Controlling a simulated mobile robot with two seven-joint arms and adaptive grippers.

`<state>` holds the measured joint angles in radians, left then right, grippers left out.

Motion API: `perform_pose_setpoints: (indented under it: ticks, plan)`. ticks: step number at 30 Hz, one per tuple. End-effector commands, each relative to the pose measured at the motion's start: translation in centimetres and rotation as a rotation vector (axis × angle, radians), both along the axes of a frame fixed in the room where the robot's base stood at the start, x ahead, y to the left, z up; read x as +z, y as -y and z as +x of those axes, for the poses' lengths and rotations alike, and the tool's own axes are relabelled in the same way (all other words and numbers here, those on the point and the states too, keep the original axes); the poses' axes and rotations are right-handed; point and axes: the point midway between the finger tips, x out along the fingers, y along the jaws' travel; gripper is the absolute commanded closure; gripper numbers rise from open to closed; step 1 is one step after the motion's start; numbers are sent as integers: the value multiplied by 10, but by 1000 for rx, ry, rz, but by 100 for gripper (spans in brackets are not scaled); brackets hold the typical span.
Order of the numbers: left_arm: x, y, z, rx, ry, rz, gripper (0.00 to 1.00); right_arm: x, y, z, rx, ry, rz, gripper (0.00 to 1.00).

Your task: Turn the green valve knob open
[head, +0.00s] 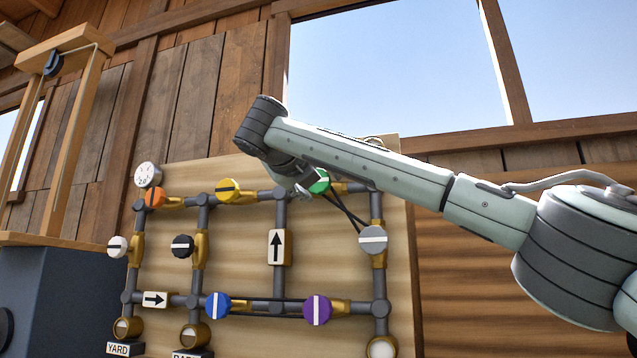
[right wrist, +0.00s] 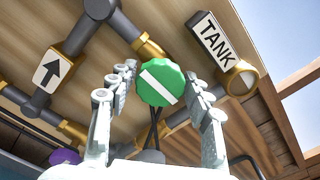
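The green valve knob (head: 320,181) sits at the top right of the pipe board, partly hidden by my right gripper and arm in the head view. It shows fully in the right wrist view (right wrist: 161,83), with a white stripe across its face that runs slantwise there. My right gripper (right wrist: 160,78) is open, with one finger on each side of the knob and a gap visible on both sides. In the head view the right gripper (head: 303,188) is small and partly hidden at the knob. My left gripper is not in view.
The pipe board (head: 340,260) also carries a yellow knob (head: 227,190), an orange knob (head: 155,197), a grey knob (head: 373,240), a blue knob (head: 217,305) and a purple knob (head: 317,309). A TANK label (right wrist: 214,40) is close to the right finger. A wooden frame stands at the left.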

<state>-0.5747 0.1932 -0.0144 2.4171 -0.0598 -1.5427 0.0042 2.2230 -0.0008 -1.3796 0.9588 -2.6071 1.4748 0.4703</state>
Motion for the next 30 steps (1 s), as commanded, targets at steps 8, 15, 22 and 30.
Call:
perform_pose_setpoints:
  ticks: [8,15,22,30]
  plan:
    - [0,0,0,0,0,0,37,0,0,0,0,-1,2,37]
    - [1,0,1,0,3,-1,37,1,-5,-13,3,2,1,37]
    - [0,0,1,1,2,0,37,1,-20,-58,4,3,-1,37]
    - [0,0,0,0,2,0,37,0,-34,-102,1,1,1,37]
